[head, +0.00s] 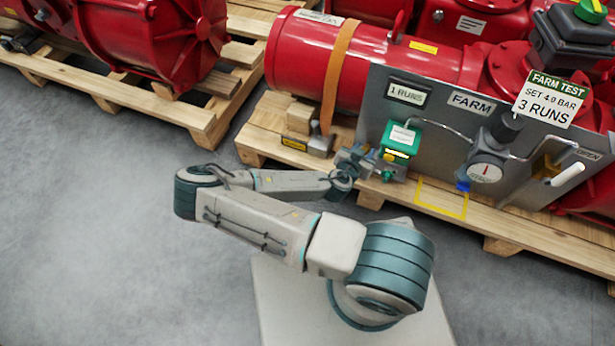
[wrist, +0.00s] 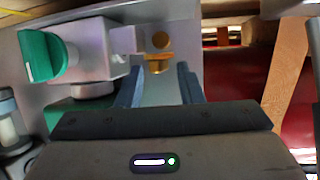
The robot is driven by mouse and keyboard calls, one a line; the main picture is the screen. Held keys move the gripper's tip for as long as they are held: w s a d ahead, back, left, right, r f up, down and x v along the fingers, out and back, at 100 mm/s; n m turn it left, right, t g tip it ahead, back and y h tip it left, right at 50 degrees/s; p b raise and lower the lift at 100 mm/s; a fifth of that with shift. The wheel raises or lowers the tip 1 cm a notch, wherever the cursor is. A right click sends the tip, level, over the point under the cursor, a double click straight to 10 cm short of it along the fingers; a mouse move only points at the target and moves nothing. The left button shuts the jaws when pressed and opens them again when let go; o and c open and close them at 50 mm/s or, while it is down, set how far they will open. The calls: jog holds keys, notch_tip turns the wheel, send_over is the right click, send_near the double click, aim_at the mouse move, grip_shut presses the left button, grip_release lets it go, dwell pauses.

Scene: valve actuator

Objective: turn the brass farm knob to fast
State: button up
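The green valve device (head: 401,138) is mounted on the grey panel, under the "1 RUNS" sign. In the wrist view its grey body (wrist: 105,50) carries a green knob (wrist: 42,57) on the left. The brass knob (wrist: 159,61) sticks out from the device, edge-on, with a round brass part behind it. My gripper (head: 368,160) is beside the device's left side. In the wrist view my gripper (wrist: 160,80) is open, its two fingers apart, with the brass knob between or just beyond the tips. Contact is not visible. Any speed marking on the knob is unreadable.
The grey panel (head: 450,125) stands on a wooden pallet (head: 262,130). A dial gauge (head: 487,171) and a white-handled lever (head: 567,175) are to the right. A red cylinder (head: 300,60) lies behind. Grey floor (head: 90,220) is open at left.

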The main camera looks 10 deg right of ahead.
jog(key=shift+w+a+f+m+g+h+b, duration=0.15)
jog(key=shift+m+g+h+b, duration=0.35)
jog(key=shift+m+g+b, duration=0.25)
jog(key=shift+w+a+r+m+g+h+b, duration=0.1)
jog(key=shift+w+m+g+h+b, duration=0.1)
jog(key=shift+m+g+h+b, duration=0.4)
jog(key=shift+w+a+f+m+g+h+b, duration=0.15)
jog(key=shift+m+g+h+b, duration=0.25)
jog(key=shift+m+g+b, duration=0.4)
jog(key=p+v, duration=0.5)
jog(key=v, duration=0.9)
jog(key=s+a+n+g+y+p, duration=0.1)
jog(key=s+a+g+y, duration=0.3)
jog(key=s+g, duration=0.5)
jog(key=a+r+n+y, duration=0.2)
jog(key=r+y, duration=0.1)
jog(key=r, duration=0.3)
jog(key=s+a+r+n+y+p, duration=0.1)
jog(key=a+r+n+y, duration=0.1)
jog(key=r, duration=0.4)
jog(key=shift+r+n+y, duration=0.4)
jog(key=shift+n+y, duration=0.05)
jog(key=shift+y, duration=0.55)
jog(key=shift+a, duration=0.15)
